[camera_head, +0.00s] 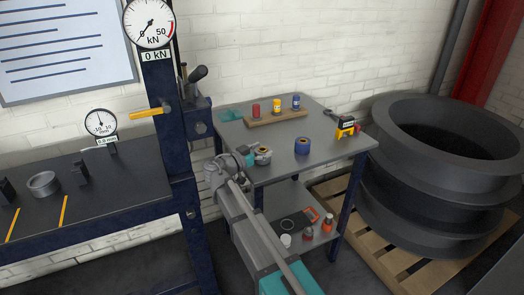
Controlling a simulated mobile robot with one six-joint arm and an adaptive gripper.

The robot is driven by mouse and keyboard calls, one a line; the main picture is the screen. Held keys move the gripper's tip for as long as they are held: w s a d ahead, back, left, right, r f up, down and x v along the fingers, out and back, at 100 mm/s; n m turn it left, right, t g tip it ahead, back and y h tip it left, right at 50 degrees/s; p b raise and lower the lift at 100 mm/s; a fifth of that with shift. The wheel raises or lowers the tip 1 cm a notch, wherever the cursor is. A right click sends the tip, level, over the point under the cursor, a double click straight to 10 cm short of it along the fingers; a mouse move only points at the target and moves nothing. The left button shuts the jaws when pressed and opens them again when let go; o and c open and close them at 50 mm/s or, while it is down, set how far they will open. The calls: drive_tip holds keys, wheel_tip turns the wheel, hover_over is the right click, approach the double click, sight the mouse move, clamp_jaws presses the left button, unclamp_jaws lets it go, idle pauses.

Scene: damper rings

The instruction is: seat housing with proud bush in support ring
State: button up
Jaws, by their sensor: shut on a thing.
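A grey metal housing with a brass-coloured bush (262,154) is at the near left edge of the small table. My gripper (251,157) is at its left side and shut on it, though the fingers are small and partly hidden by my own arm. I cannot tell whether the housing touches the tabletop. A grey ring (44,184), which looks like the support ring, sits at the left on the dark press bench (110,190), between two black blocks. It looks open at the top. My gripper is far to the right of it.
The press frame (163,110) with its 0 kN gauge (149,22) stands between the bench and the small table (325,150). A blue roll (302,146), several coloured pieces on a wooden rack (275,119) and a yellow tool (346,126) are on the table. Large black rings (440,165) stand right.

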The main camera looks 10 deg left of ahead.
sight(256, 153)
drive_tip(key=shift+f, duration=0.1)
drive_tip(key=o, duration=1.1)
drive_tip(key=shift+o, duration=0.2)
drive_tip(key=shift+v, duration=3.8)
drive_tip(key=shift+w+f, duration=0.1)
